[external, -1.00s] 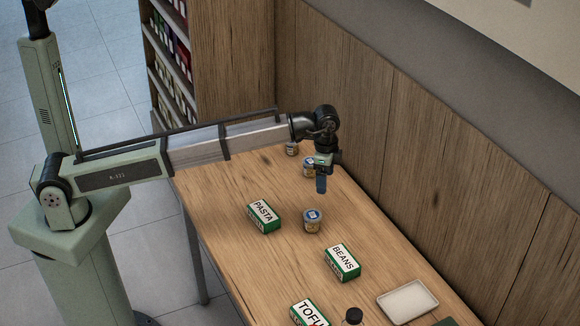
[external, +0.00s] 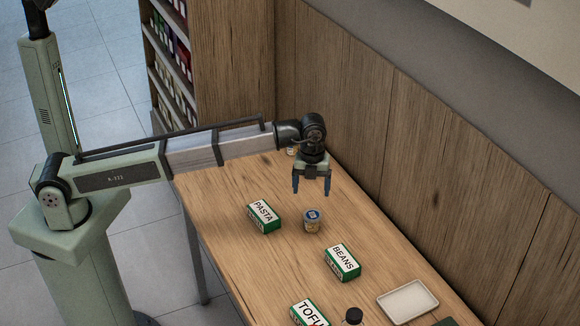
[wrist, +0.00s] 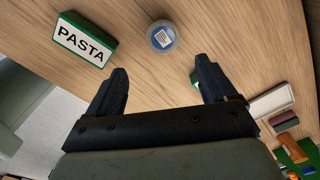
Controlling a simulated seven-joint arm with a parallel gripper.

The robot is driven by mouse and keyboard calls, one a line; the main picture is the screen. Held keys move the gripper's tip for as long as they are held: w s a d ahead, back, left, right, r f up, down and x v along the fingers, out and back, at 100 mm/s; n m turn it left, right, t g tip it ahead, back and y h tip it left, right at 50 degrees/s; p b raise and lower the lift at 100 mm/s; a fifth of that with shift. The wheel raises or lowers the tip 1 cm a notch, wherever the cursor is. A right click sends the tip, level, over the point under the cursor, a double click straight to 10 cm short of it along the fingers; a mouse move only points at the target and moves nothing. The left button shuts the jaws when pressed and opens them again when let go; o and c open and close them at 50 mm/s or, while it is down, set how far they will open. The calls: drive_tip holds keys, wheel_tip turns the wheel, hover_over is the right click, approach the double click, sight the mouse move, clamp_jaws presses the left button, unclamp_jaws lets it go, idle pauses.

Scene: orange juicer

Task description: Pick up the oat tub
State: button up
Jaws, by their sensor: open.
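A small round tub (external: 312,221) with a blue and white lid stands upright on the table between the pasta box and the beans box. Its label is too small to read, so I cannot confirm that it is the oat tub. It also shows in the wrist view (wrist: 161,36), beyond the fingertips and between their lines. My gripper (external: 311,192) is open and empty, pointing down above the table. It is apart from the tub, on its far side in the external view. The fingers also show in the wrist view (wrist: 160,66).
A pasta box (external: 264,216) lies left of the tub, a beans box (external: 342,262) to its lower right. A tofu box (external: 309,313), a dark-capped bottle (external: 353,316) and a white tray (external: 407,300) are nearer. Another tub (external: 291,151) shows partly behind my arm.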

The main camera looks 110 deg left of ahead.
sight(313, 214)
wheel_tip(313, 214, down, 9)
drive_tip(key=m, duration=0.3)
drive_tip(key=shift+r+m, duration=0.2)
drive_tip(key=shift+m, duration=0.2)
drive_tip(key=shift+w+a+f, duration=0.15)
drive_tip(key=shift+f, duration=1.2)
drive_tip(key=shift+w+a+f, duration=0.1)
drive_tip(key=shift+a+f, duration=0.05)
drive_tip(key=shift+f, duration=1.15)
drive_tip(key=c, duration=1)
drive_tip(key=shift+o, duration=0.2)
drive_tip(key=shift+r, duration=0.15)
